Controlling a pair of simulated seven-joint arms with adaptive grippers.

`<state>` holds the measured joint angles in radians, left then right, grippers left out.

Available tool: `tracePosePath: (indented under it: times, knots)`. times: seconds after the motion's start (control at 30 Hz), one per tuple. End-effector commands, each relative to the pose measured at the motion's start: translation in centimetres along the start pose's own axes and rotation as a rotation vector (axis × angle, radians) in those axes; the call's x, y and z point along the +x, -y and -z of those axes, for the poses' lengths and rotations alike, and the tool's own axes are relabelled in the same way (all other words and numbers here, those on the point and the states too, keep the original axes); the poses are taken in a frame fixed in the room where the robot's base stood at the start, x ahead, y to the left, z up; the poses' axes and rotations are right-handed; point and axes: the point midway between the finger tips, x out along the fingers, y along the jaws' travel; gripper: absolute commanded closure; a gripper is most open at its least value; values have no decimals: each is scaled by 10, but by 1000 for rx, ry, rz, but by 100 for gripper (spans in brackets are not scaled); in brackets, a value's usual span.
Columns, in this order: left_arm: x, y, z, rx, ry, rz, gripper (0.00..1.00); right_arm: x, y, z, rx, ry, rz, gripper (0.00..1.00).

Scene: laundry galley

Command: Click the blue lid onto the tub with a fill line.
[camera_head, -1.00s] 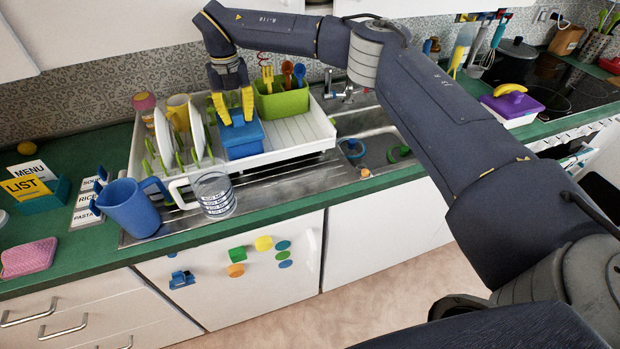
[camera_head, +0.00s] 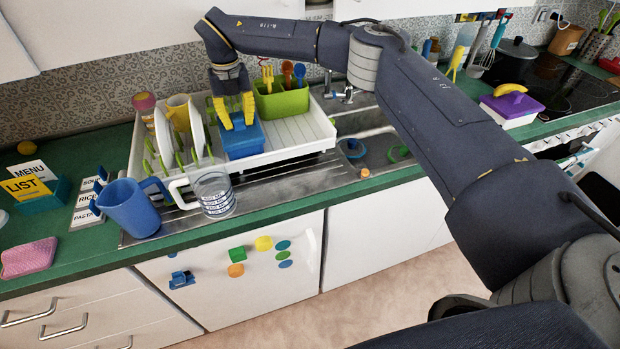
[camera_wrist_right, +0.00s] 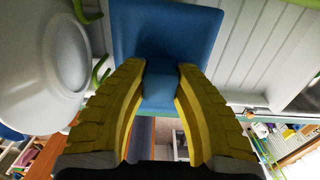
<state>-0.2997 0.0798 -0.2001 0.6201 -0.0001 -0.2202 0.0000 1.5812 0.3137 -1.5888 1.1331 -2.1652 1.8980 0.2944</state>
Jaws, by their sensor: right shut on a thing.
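The blue lid (camera_head: 243,144) is a squarish blue piece at the dish rack, below my right gripper (camera_head: 238,122). In the right wrist view, the lid (camera_wrist_right: 168,30) shows its flat top and a small raised blue knob (camera_wrist_right: 159,82). The yellow fingers of my right gripper (camera_wrist_right: 160,88) are shut on this knob, one on each side. I cannot tell what lies under the lid, and I cannot make out a tub with a fill line for certain. My left gripper is not in view.
The white dish rack (camera_head: 304,138) holds plates (camera_head: 197,130) close left of the lid and a green utensil caddy (camera_head: 282,103) behind it. A clear measuring jug (camera_head: 213,194) and a blue pitcher (camera_head: 131,208) stand in front. The rack's right side is bare.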

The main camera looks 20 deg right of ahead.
Motion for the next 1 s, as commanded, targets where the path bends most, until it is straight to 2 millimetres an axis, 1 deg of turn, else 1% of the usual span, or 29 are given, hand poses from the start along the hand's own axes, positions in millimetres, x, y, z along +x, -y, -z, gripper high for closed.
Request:
tracePosePath:
  times: [0.37, 0.4, 0.57, 0.83, 1.0]
  knots:
    - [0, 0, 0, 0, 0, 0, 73, 6, 0, 0, -1, 0, 0, 100]
    - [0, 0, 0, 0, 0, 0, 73, 6, 0, 0, -1, 0, 0, 67]
    - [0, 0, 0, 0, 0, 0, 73, 5, 0, 0, 0, 0, 0, 48]
    - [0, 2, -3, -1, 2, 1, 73, 5, 0, 0, 0, 0, 0, 48]
    - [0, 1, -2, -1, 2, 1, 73, -4, 0, 0, 1, 1, 0, 48]
